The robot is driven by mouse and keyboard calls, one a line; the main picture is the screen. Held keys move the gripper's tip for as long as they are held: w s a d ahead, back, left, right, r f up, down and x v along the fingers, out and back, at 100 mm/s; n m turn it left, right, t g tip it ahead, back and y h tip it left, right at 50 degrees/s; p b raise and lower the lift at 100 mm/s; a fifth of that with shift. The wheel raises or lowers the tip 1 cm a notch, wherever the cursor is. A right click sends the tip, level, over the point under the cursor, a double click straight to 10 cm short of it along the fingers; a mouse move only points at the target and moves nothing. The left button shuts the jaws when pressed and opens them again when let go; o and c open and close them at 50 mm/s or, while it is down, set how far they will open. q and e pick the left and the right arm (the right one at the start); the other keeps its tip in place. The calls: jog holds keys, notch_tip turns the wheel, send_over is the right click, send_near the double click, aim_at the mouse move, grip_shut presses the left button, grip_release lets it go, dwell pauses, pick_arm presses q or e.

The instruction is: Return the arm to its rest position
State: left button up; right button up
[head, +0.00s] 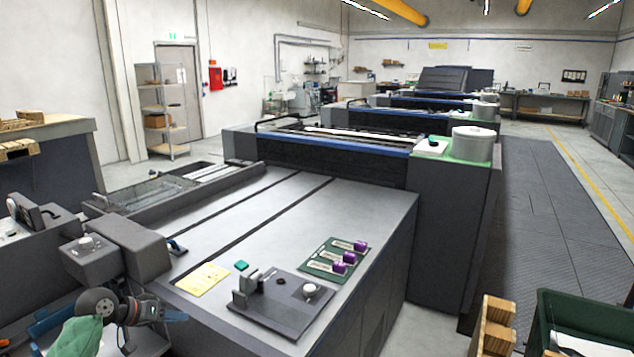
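My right gripper is not in view. On the table's near right part, a green mat (318,265) carries several small units with purple blocks (349,258). A dark plate (285,312) with a round knob (310,290) and an upright grey block lies in front.
A yellow sheet (203,279) and a small teal block (241,265) lie near the dark plate. A shallow dark tray (150,191) lies along the table's left side. A green crate (590,318) and wooden blocks (497,318) stand at bottom right. The patterned floor mat (555,220) is clear.

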pick_arm(q)
jog(key=s+d+f+g+y, duration=0.1)
jog(key=s+d+f, duration=0.5)
jog(key=s, duration=0.8)
jog(key=s+d+f+g+y+p, duration=0.1)
jog(key=s+d+f, duration=0.6)
jog(key=s, duration=0.7)
jog(key=s+d+f+m+g+y, duration=0.1)
jog(key=s+d+f+g+y, duration=0.1)
jog(key=s+d+f, duration=0.4)
jog(key=s+d, duration=0.2)
jog(key=s, duration=0.2)
jog(key=s+d+y, duration=0.1)
jog(key=s+d, duration=0.1)
jog(key=s, duration=0.3)
jog(key=shift+d+f+g+y, duration=0.25)
jog(key=shift+f+g+y, duration=0.05)
jog(key=shift+f+g, duration=0.1)
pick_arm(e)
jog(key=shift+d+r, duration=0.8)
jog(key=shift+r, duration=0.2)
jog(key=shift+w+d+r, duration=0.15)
